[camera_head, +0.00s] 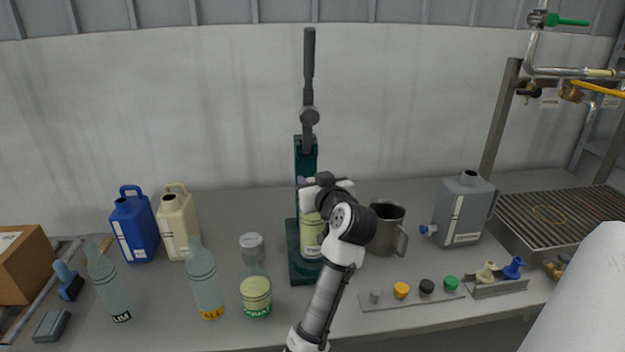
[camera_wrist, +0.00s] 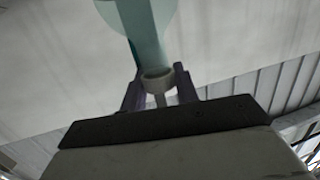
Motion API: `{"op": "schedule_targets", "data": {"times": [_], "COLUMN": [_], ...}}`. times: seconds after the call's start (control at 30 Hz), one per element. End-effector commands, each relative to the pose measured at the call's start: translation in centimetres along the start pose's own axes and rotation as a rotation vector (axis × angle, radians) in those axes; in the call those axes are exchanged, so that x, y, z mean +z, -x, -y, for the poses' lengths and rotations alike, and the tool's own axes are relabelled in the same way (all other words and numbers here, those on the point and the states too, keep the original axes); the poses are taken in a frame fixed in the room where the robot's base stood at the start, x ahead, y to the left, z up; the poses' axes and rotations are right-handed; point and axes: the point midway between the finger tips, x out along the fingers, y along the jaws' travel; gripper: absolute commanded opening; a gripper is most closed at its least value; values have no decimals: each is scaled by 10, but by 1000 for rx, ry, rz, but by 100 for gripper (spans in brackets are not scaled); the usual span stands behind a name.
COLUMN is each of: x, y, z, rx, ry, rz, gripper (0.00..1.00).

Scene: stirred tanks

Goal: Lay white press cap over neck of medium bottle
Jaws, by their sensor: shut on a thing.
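My gripper (camera_head: 304,184) is shut on a small pale cap (camera_wrist: 157,80), seen between its two fingertips in the wrist view (camera_wrist: 157,84). In the head view the cap is hard to make out. A bottle (camera_head: 311,236) with a pale yellow-green body stands on the base of the dark green press. My gripper is above this bottle, and the wrist hides its neck. I cannot read its name, so I cannot tell if it is the medium bottle. In the wrist view, a translucent teal shape lines up with the cap; whether they touch is unclear.
The press (camera_head: 305,150) has a tall upright lever. A metal jug (camera_head: 386,229) stands close to the right of my wrist. A strip (camera_head: 411,299) with coloured caps lies in front.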

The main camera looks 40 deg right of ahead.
Motion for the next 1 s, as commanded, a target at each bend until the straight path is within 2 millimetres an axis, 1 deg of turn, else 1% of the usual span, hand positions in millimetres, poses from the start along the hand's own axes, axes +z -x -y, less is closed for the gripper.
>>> {"op": "schedule_targets", "data": {"times": [0.27, 0.63, 0.77, 0.8, 0.93, 1.0], "x": [2, 13, 13, 13, 13, 13], "y": [0, -2, -2, -2, -2, -2], "z": [0, 0, 0, 0, 0, 0], "rx": [0, 0, 0, 0, 0, 0], "ry": [0, 0, 0, 0, 0, 0], "rz": [0, 1, 0, 0, 0, 0], "gripper": [10, 10, 10, 35, 52, 52]}}
